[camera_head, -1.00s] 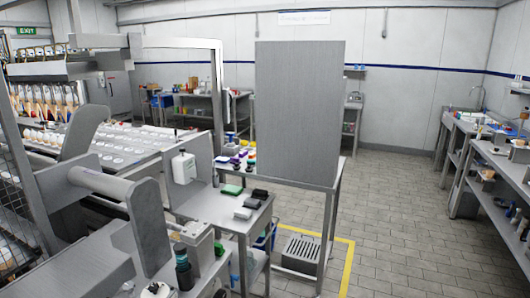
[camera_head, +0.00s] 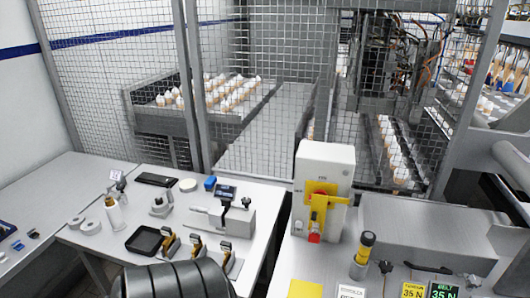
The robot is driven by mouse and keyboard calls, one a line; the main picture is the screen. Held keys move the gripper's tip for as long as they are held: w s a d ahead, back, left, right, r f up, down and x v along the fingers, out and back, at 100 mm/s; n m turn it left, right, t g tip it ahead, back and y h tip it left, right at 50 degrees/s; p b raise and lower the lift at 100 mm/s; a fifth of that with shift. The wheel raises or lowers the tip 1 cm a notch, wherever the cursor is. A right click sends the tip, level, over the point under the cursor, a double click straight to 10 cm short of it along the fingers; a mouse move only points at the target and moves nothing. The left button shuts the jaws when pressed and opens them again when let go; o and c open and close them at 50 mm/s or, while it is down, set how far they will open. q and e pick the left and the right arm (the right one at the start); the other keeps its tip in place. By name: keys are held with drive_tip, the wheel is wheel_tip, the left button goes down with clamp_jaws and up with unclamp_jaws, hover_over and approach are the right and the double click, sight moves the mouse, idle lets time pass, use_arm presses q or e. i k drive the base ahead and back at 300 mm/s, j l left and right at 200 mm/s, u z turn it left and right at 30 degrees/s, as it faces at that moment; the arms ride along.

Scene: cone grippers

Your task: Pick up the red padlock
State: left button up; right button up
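A small red padlock (camera_head: 314,238) hangs at the lower end of a yellow handle (camera_head: 319,208) on the front of a pale switch box (camera_head: 325,160). The box stands on a steel bench right of centre. The padlock's shackle is too small to make out clearly. Neither of my grippers is in view, and nothing is seen touching the padlock.
A white table (camera_head: 190,214) with tools is at left. A mesh fence (camera_head: 110,85) stands behind. A dark ribbed shape, unclear what, covers the bottom left.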

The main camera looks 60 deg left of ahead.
sight(313, 237)
drive_tip(key=u, duration=1.6)
drive_tip(key=i+j+z, duration=0.1)
drive_tip(key=j, duration=0.15)
